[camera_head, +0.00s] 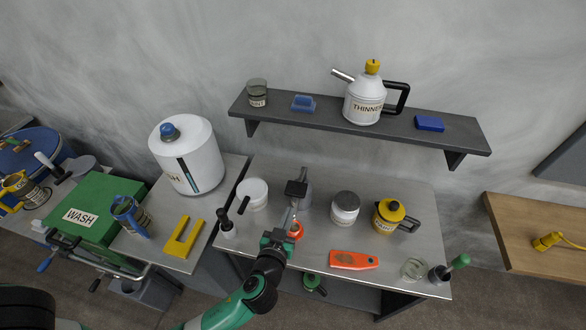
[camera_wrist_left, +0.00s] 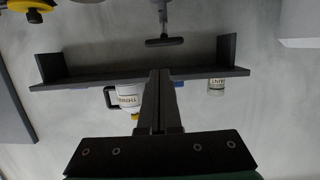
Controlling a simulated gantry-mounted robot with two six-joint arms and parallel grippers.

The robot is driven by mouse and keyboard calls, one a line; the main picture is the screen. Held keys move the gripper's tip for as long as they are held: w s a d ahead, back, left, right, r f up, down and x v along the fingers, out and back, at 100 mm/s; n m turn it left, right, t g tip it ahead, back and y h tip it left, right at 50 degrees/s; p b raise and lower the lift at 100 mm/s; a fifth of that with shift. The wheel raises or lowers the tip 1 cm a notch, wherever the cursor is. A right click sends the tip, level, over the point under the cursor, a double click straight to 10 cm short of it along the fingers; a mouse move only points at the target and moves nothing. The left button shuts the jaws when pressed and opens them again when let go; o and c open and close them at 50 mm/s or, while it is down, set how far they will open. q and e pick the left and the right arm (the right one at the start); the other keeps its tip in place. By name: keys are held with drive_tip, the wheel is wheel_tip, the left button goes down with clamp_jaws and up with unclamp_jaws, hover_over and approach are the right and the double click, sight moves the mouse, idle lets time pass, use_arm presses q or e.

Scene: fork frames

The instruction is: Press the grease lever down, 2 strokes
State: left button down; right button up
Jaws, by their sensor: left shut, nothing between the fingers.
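The grease lever (camera_head: 297,188) has a dark, flat end and stands on a grey post at the back middle of the metal bench. In the left wrist view, a T-shaped dark handle (camera_wrist_left: 165,42), likely the same lever, shows just beyond my fingertips with a visible gap. My left gripper (camera_head: 291,213) comes up from the front and is shut and empty, with its tips just in front of the lever. It also shows shut in the left wrist view (camera_wrist_left: 160,72). An orange-red part (camera_head: 296,230) beside the gripper is partly hidden. My right gripper is out of view.
White tubs (camera_head: 252,194) and (camera_head: 345,208) flank the lever. A dark-handled tool (camera_head: 227,225) stands to the left. A wall shelf (camera_head: 330,122) hangs behind.

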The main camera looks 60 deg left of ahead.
use_arm(q)
drive_tip(key=r+p, duration=0.1)
drive_tip(key=r, duration=0.1)
drive_tip(key=a+r+p, duration=0.1)
drive_tip(key=r, duration=0.1)
drive_tip(key=shift+s+r, duration=0.15)
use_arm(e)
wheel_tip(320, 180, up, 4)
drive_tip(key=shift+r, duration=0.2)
use_arm(q)
drive_tip(key=shift+a, duration=0.1)
drive_tip(key=p, duration=0.1)
hover_over(293, 194)
wheel_tip(293, 194, down, 2)
wheel_tip(293, 194, down, 4)
drive_tip(key=shift+f+b, duration=0.2)
drive_tip(key=shift+b, duration=0.5)
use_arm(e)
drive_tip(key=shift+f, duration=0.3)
